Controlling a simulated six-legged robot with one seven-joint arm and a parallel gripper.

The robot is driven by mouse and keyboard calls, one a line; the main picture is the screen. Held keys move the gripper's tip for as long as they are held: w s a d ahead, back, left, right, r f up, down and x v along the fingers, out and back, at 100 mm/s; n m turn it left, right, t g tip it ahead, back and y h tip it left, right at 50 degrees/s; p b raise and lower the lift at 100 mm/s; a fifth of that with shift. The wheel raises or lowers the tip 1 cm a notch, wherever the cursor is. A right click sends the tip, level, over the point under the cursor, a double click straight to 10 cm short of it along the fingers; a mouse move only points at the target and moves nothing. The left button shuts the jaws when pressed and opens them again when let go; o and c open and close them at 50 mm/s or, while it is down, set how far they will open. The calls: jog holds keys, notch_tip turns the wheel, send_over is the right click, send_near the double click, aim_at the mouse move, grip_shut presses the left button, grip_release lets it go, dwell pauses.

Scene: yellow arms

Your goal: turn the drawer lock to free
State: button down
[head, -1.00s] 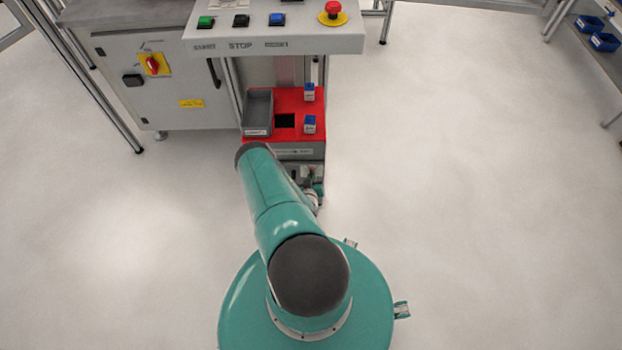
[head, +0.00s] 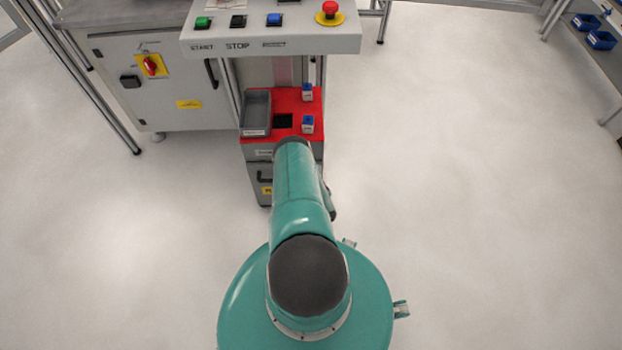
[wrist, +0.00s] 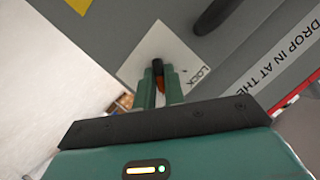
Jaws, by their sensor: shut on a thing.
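The drawer lock is a small dark knob (wrist: 157,67) on a white plate (wrist: 140,45) marked "LOCK", seen tilted in the wrist view. My gripper (wrist: 160,82) is at the plate with its two green fingers closed on the knob. An orange-brown part shows between the fingers. The fingers cover much of the knob, so I cannot read which way it points. In the head view the grey drawer unit (head: 262,180) stands in front of my arm, which hides the lock and my gripper there.
A dark drawer handle (wrist: 216,14) is close beside the plate. The unit's red top (head: 284,133) carries a grey bin (head: 256,112), a dark square opening and two small blue-topped items. A button panel (head: 270,42) overhangs behind. The floor to the right is clear.

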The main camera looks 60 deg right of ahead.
jog(key=shift+m+t, duration=0.3)
jog(key=shift+m, duration=0.3)
jog(key=shift+d, duration=0.1)
jog(key=c, duration=1.5)
grip_release()
jog(key=shift+s, duration=0.1)
jog(key=v, duration=1.3)
jog(key=shift+s+a, duration=0.3)
